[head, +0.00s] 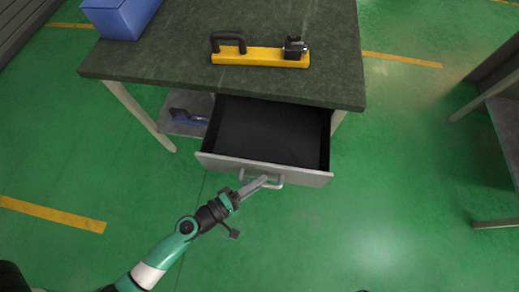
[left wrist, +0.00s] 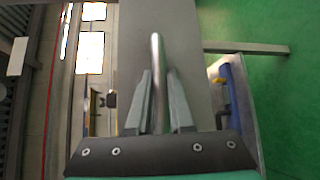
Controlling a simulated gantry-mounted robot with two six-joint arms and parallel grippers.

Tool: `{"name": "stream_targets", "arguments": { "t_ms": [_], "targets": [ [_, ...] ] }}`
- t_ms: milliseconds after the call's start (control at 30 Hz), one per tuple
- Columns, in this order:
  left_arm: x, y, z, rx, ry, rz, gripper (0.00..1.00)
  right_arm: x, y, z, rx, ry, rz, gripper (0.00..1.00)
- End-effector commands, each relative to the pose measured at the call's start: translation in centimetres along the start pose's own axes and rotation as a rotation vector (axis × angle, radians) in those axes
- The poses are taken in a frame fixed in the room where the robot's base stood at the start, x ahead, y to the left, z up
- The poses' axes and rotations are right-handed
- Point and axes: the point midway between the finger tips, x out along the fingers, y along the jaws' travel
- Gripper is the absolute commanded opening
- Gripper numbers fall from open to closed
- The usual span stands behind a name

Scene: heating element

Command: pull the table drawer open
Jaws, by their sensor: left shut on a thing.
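The table drawer (head: 265,169) is pulled out from under the dark tabletop (head: 180,62), and its black inside shows empty in the head view. Its grey front carries a bar handle (head: 277,182). My right gripper is not in view.
A yellow tool with a black handle (head: 262,57) lies on the tabletop, and a blue box (head: 121,15) stands at its back left corner. A blue tool (head: 187,117) lies on a lower shelf. The green floor in front of the drawer is clear.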

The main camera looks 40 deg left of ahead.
Motion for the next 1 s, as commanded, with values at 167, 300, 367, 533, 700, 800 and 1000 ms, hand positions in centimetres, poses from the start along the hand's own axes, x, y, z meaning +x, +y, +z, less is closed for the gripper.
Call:
{"name": "stream_targets", "arguments": {
  "t_ms": [167,300,367,533,700,800,1000],
  "targets": [
    [-0.49,-0.08,0.52,0.0,-0.001,0.001,0.0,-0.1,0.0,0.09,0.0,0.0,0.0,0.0],
    [-0.55,-0.09,0.59,0.0,0.0,0.001,0.0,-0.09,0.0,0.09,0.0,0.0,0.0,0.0],
    [-0.55,-0.09,0.58,0.0,0.0,0.001,0.0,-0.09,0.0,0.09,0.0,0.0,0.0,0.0],
    [-0.53,-0.09,0.56,0.0,0.0,0.001,0.22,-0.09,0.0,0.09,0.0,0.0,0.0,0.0],
    [-0.53,-0.11,0.55,0.0,0.0,0.001,0.49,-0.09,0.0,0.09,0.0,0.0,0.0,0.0],
    [-0.53,-0.12,0.55,0.0,0.0,0.0,0.49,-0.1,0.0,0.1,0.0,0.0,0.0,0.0],
    [-0.53,-0.15,0.55,0.0,0.0,0.0,0.49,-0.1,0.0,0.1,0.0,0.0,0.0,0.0]
  ]
}}
